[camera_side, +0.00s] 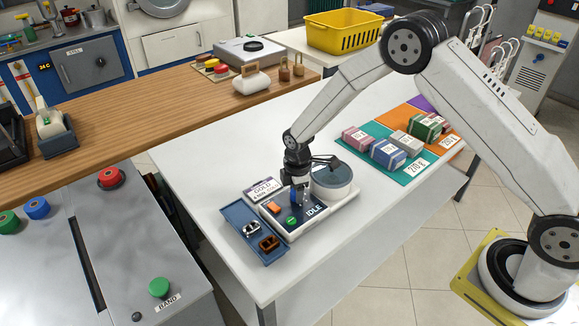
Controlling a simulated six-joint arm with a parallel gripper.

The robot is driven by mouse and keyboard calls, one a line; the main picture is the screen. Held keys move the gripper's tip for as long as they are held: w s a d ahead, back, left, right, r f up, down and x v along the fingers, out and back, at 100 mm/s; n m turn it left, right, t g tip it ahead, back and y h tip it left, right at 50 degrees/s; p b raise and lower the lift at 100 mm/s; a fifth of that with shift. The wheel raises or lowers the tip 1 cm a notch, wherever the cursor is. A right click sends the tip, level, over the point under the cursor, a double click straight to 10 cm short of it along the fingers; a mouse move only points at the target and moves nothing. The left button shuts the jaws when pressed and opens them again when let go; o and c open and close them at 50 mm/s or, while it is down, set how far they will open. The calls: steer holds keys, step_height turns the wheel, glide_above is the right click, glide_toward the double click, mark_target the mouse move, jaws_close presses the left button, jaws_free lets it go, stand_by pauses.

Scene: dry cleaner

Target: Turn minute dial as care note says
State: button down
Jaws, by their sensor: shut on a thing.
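A small white machine (335,214) stands on the white table, with a dark panel marked "IDLE" and a grey round drum (332,182) at its back right. A care note (264,188) stands at its back left; its top word looks like "GOLD", and the smaller line is too small to read surely. My gripper (296,194) points down over the panel, shut on the minute dial, which is mostly hidden by the fingers. The dial's setting cannot be read. An orange button (274,207) and a green button (292,220) show on the panel near the fingers.
A blue tray (238,217) with small clip-like parts lies left of the machine. Wrapped bundles (388,152) sit on coloured mats to the right. A wooden counter (120,120) runs behind. The table's front right is clear.

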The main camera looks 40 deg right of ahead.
steer(key=m, duration=0.8)
steer(key=shift+m, duration=0.4)
steer(key=m, duration=0.4)
steer(key=shift+m, duration=0.3)
steer(key=shift+m+g, duration=0.3)
steer(key=shift+m, duration=2)
steer(key=shift+c, duration=1)
jaws_free()
steer(key=shift+w+r, duration=0.1)
steer(key=shift+r, duration=0.05)
